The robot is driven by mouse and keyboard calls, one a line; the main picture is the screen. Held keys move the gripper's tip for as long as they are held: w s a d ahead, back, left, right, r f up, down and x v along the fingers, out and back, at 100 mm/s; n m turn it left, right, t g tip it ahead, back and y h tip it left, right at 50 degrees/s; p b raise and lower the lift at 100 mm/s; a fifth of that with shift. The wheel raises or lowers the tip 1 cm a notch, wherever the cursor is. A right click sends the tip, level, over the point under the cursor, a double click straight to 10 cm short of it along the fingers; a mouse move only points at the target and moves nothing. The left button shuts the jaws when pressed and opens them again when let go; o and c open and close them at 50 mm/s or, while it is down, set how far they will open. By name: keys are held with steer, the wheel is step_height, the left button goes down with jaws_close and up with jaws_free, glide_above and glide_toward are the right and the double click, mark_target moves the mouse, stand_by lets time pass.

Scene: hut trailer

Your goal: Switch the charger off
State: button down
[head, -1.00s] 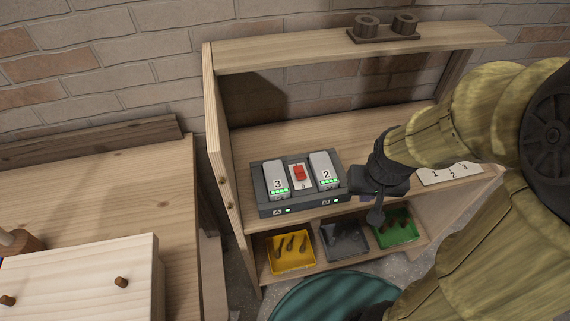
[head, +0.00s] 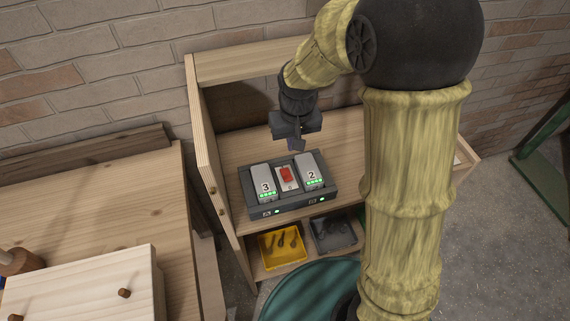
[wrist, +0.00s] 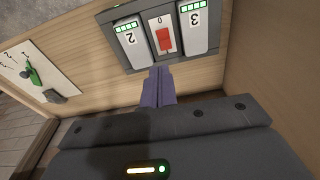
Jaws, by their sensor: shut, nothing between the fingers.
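The charger (head: 290,203) is a dark grey box on the wooden shelf, with battery 3 (head: 263,183) in its left bay and battery 2 (head: 311,171) in its right bay. Green lights glow on both batteries and on the charger's front. A red rocker switch (head: 286,175) on a white plate sits between the batteries; in the wrist view the red switch (wrist: 164,39) shows a 0 at one end of its plate. My gripper (head: 298,148) is shut and empty, above and just behind the charger. In the wrist view its fingertips (wrist: 158,72) point toward the switch, apart from it.
A yellow tray (head: 265,259) and a grey tray (head: 350,246) with small items are on the lower shelf. The cabinet's side panel (head: 205,165) stands left of the charger.

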steer(key=shift+w+a+r, duration=0.1)
steer(key=shift+w+a, duration=0.05)
steer(key=shift+a, duration=0.35)
steer(key=shift+w+a+r, duration=0.1)
steer(key=shift+w+a, duration=0.05)
steer(key=shift+a, duration=0.35)
steer(key=shift+a+f, duration=0.1)
steer(key=p, duration=0.2)
glide_above(285, 178)
steer(key=f, duration=0.9)
steer(key=shift+w+a, duration=0.1)
steer(key=shift+w, duration=0.3)
steer(key=f, duration=0.1)
steer(key=s+f+p, duration=0.1)
steer(key=f, duration=0.1)
steer(key=shift+f, duration=0.15)
steer(key=shift+s+d+f, duration=0.2)
steer(key=shift+f, duration=0.35)
